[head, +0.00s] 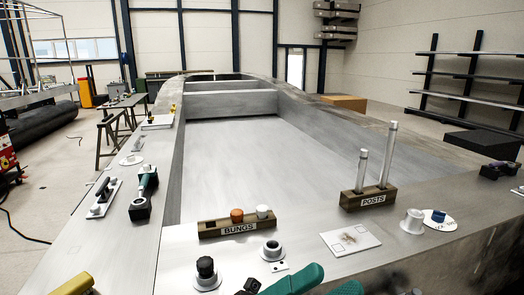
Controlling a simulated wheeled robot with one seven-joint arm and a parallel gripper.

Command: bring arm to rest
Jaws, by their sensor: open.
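My gripper does not show clearly anywhere in the head view, and I see no arm link that I can be sure of. Two teal rounded shapes (292,280) rise from the bottom edge, cut off by the frame; I cannot tell what they belong to. The wide grey metal deck (110,240) fills the foreground around a long sunken bay (270,150).
A BUNGS block (209,231) holds an orange and a white bung. A POSTS block (352,203) holds two upright metal posts. A black-capped fitting (206,270), a white flanged fitting (272,250), a pale plate (350,240) and a teal-black tool (147,185) stand around.

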